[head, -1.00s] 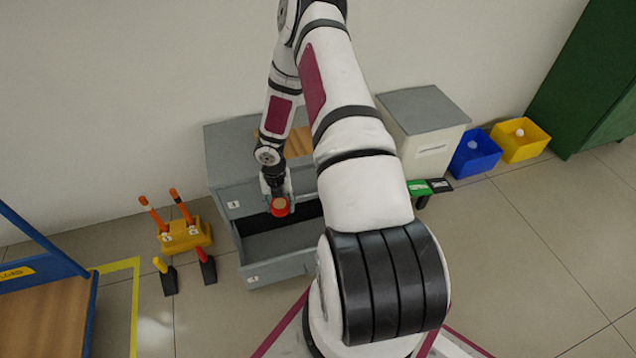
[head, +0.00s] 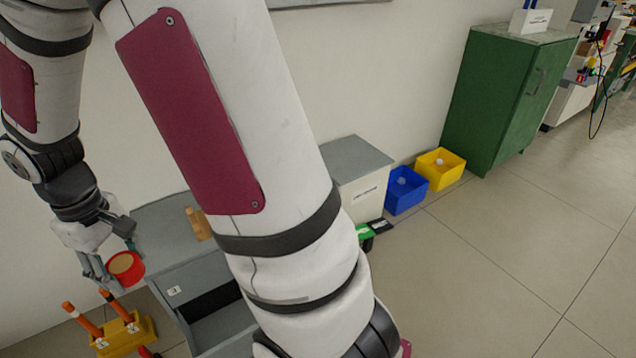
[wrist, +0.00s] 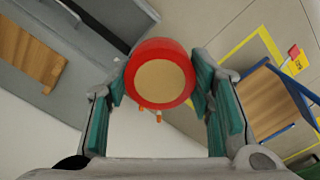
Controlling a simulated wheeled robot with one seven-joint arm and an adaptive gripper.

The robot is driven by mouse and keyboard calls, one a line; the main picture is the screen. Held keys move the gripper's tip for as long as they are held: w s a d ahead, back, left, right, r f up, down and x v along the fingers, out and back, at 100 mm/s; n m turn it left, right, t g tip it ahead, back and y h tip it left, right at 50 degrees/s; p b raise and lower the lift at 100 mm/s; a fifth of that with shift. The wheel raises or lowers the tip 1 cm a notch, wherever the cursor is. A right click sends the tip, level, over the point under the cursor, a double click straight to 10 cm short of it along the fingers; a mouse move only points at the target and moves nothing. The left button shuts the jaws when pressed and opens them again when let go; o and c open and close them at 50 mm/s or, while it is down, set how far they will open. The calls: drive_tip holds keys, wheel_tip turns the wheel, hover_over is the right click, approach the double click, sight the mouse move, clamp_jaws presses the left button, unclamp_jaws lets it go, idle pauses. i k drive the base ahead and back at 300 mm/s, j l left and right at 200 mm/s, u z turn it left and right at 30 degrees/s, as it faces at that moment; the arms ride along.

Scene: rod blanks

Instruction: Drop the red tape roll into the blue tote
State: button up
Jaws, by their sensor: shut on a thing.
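The red tape roll (head: 124,267) with a tan centre is held by my gripper (head: 106,268), to the left in the head view. In the wrist view the roll (wrist: 161,74) sits between the two green-padded fingers of my gripper (wrist: 160,90), which are shut on it. It is up in the air, near the left end of the grey drawer cabinet. The blue tote (head: 405,191) stands on the floor against the wall, far to the right of my gripper, with a small white ball-like thing inside.
A yellow tote (head: 440,168) stands right of the blue one, beside a green cabinet (head: 507,95). A white bin with a grey lid (head: 358,175) is left of the blue tote. The grey drawer cabinet (head: 165,245) has an open drawer. Open floor lies at the right.

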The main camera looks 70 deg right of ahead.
sight(401, 193)
drive_tip(key=z, duration=2.45)
